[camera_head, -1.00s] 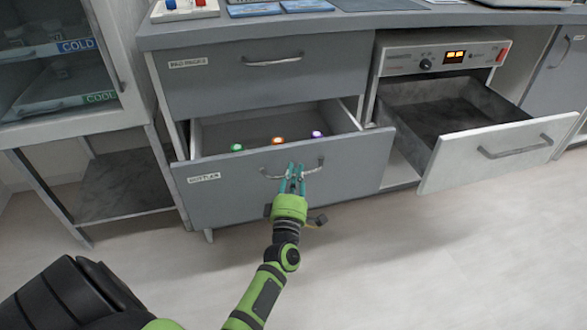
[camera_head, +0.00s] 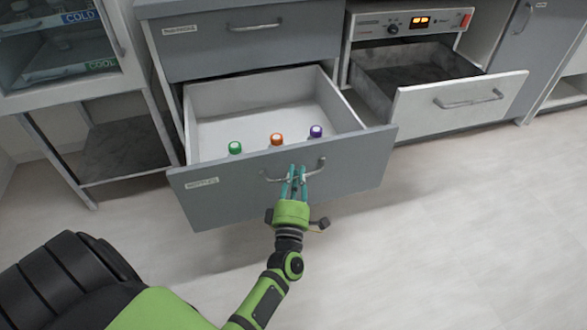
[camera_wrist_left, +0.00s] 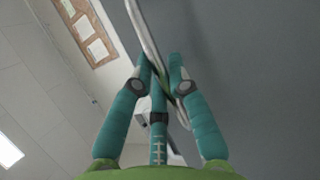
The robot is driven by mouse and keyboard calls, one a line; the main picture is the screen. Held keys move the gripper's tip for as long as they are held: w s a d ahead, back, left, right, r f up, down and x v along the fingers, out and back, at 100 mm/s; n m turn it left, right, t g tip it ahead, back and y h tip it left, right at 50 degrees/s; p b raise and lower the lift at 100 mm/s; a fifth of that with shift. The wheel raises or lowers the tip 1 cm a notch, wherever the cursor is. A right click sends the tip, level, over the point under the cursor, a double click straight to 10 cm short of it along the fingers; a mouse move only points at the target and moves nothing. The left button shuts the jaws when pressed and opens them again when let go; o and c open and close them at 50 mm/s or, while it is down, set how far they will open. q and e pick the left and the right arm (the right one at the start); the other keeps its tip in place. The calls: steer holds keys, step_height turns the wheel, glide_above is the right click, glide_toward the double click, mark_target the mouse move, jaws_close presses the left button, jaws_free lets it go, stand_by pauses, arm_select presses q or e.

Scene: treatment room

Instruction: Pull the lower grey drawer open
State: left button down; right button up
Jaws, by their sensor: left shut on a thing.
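The lower grey drawer (camera_head: 345,171) stands well out from its cabinet, with its white inside showing. Three bottles with green (camera_head: 235,147), orange (camera_head: 276,139) and purple (camera_head: 316,131) caps stand in it, just behind the front panel. My left gripper (camera_head: 296,174) is shut on the drawer's metal handle (camera_head: 321,165). In the left wrist view the teal fingers (camera_wrist_left: 163,70) close around the pale handle bar (camera_wrist_left: 146,28) against the grey front. My right gripper is not in view.
The upper grey drawer (camera_head: 215,45) is shut above. To the right, a pale drawer (camera_head: 430,113) stands open under a panel with lit orange lamps. A glass-fronted cabinet (camera_head: 60,50) and an open lower shelf (camera_head: 125,150) are at the left. The floor (camera_head: 450,230) in front is clear.

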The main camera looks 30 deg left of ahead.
arm_select(q)
steer(key=shift+s+d+r, duration=0.1)
steer(key=shift+s+d, duration=0.05)
steer(key=shift+d, duration=0.15)
steer(key=c, duration=1.2)
jaws_free()
steer(key=shift+o, duration=0.2)
steer(key=shift+s, duration=0.1)
steer(key=v, duration=1.2)
